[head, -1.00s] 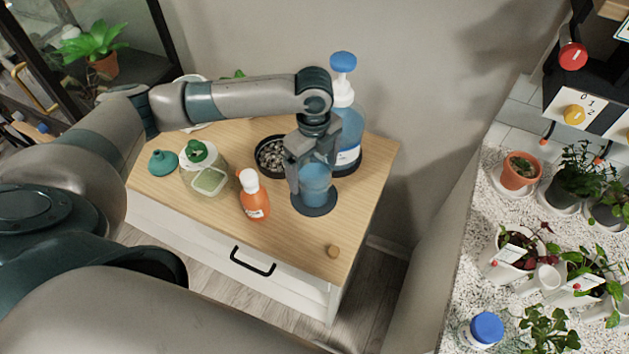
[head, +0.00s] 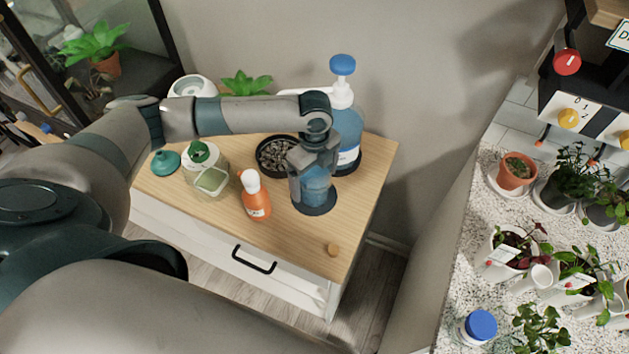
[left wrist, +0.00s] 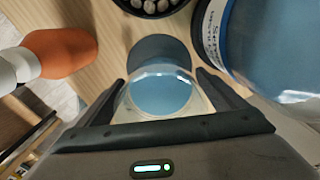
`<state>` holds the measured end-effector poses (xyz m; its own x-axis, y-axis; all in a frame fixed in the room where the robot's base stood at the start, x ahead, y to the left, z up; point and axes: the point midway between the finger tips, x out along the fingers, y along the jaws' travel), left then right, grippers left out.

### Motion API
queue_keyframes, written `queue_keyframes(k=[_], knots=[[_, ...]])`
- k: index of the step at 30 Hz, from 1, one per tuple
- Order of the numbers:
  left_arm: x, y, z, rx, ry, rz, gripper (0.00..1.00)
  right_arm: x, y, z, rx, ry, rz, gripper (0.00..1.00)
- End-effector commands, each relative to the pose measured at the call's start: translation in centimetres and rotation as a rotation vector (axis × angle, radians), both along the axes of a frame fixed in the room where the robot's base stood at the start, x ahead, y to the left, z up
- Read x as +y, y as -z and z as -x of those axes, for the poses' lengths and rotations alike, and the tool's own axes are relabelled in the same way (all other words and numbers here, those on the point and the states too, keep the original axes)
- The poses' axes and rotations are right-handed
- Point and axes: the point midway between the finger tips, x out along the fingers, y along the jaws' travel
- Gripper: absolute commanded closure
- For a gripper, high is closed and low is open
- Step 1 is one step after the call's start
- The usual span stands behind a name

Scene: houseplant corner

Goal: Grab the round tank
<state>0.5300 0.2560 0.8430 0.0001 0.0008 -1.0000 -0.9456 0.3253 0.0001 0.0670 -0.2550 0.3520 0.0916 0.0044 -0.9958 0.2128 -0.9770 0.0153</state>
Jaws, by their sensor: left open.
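The round tank (head: 317,186) is a clear cylinder with blue liquid, standing upright at a dark round coaster (head: 316,209) on the wooden cabinet top. It also shows in the left wrist view (left wrist: 160,92), between my fingers. My left gripper (head: 312,196) points down over it, with one finger on each side. In the left wrist view the gripper (left wrist: 162,98) is open, and I cannot tell whether the fingers touch the tank. The upper part of the tank is partly hidden by the gripper in the head view. My right gripper is not in view.
A large blue pump bottle (head: 347,125) stands close behind the tank. An orange bottle (head: 255,198) is to its left, and a dark bowl of pebbles (head: 275,157) is behind left. A small cork-coloured knob (head: 333,249) lies near the front right edge; bare wood surrounds it.

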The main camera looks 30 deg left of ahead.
Motion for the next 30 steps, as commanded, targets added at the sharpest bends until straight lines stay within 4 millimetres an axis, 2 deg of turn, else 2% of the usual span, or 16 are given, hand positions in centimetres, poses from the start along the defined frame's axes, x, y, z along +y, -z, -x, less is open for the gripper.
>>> queue_keyframes(k=[10, 18, 20, 30], knots=[[0.0, -0.04, -0.02, 0.0, 0.0, 0.0, 0.1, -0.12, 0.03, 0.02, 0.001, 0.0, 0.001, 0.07], [0.0, -0.05, -0.02, 0.0, 0.0, 0.0, 0.74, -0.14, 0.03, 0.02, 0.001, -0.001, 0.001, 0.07], [-0.01, -0.17, -0.1, -0.002, 0.0, 0.001, 0.83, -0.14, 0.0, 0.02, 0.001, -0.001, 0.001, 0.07], [-0.02, -0.54, -0.17, -0.003, -0.001, 0.002, 0.83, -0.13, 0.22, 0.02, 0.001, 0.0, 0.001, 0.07]])
